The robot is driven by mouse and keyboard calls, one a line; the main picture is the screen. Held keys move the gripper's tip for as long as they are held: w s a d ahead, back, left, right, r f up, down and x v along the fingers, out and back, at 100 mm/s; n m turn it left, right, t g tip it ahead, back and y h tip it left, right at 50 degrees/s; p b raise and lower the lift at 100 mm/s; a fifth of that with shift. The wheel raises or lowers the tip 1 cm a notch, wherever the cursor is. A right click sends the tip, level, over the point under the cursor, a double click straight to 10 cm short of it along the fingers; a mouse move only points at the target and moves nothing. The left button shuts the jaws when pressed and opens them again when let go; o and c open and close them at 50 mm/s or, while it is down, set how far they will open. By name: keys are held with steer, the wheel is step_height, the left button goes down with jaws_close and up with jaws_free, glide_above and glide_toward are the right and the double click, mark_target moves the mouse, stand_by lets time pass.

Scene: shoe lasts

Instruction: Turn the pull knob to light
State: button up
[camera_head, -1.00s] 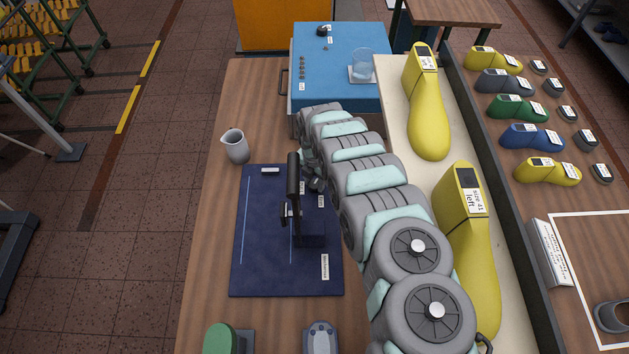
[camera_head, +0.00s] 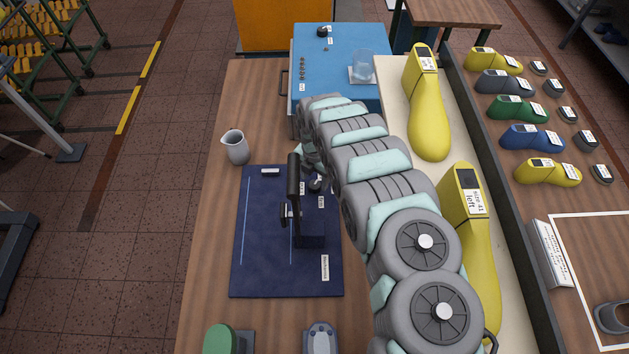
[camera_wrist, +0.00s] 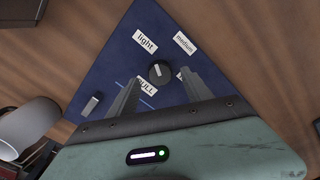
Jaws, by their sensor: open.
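The pull knob (camera_wrist: 160,72) is a small round black knob with a pale pointer line. It stands on the dark blue mat (camera_wrist: 112,70). In the wrist view the pointer runs roughly up the picture, towards the space between the "light" label (camera_wrist: 145,41) and the "medium" label (camera_wrist: 185,43). A "PULL" label (camera_wrist: 147,85) is partly hidden by a finger. My gripper (camera_wrist: 162,78) is open and empty, its fingers to either side of the knob in the picture and seemingly above it. In the head view the knob (camera_head: 317,182) shows beside my arm.
A black upright device (camera_head: 294,190) stands on the mat left of the knob. A grey jug (camera_head: 235,147) is behind the mat's left corner. Yellow shoe lasts (camera_head: 428,110) lie to the right of my arm. A blue cabinet top (camera_head: 335,60) is at the back.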

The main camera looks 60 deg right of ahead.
mark_target(314, 184)
step_height(314, 184, up, 8)
steer(key=shift+r, duration=0.15)
stand_by(0.3)
steer(key=shift+w, duration=0.1)
stand_by(0.5)
